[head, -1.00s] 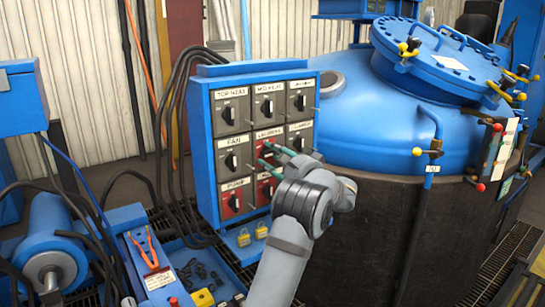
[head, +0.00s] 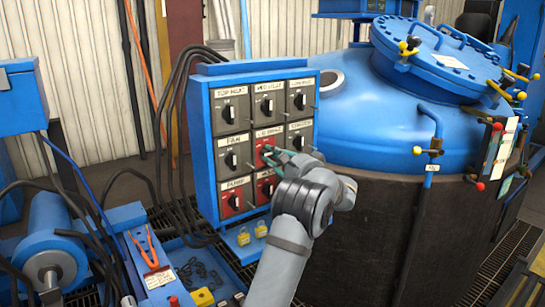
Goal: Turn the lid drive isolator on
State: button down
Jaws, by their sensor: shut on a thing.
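The isolator panel is a blue box (head: 204,130) with several labelled rotary switches. The lid drive isolator (head: 264,143) is the red plate in the middle column, middle row, under a small white label that seems to read LID DRIVE. My gripper (head: 268,152) reaches in from the lower right, its green fingers at this plate and shut on the isolator's handle. The fingers hide most of the handle, so I cannot tell its angle. My wrist covers part of the right-hand column below.
A fan switch (head: 231,153) is to the left, and a red pump switch (head: 233,202) is lower left. The big blue furnace vessel (head: 375,115) stands close on the right. Black cables (head: 172,105) run down the panel's left side.

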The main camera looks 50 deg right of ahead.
jog(key=shift+m, duration=0.3)
jog(key=m+p, duration=0.1)
jog(key=m, duration=0.3)
jog(key=shift+a+r, duration=0.1)
jog(key=m+p, duration=0.2)
jog(key=m, duration=0.2)
jog(key=shift+a+r+m, duration=0.1)
jog(key=shift+m, duration=0.3)
jog(key=m+p, duration=0.3)
jog(key=m, duration=0.1)
jog(key=shift+r+m, duration=0.15)
jog(key=shift+m, duration=0.15)
jog(key=shift+m+p, duration=1.7)
jog(key=shift+m, duration=0.2)
jog(key=c, duration=1.5)
grip_release()
jog(key=shift+w, duration=0.1)
jog(key=shift+c, duration=0.2)
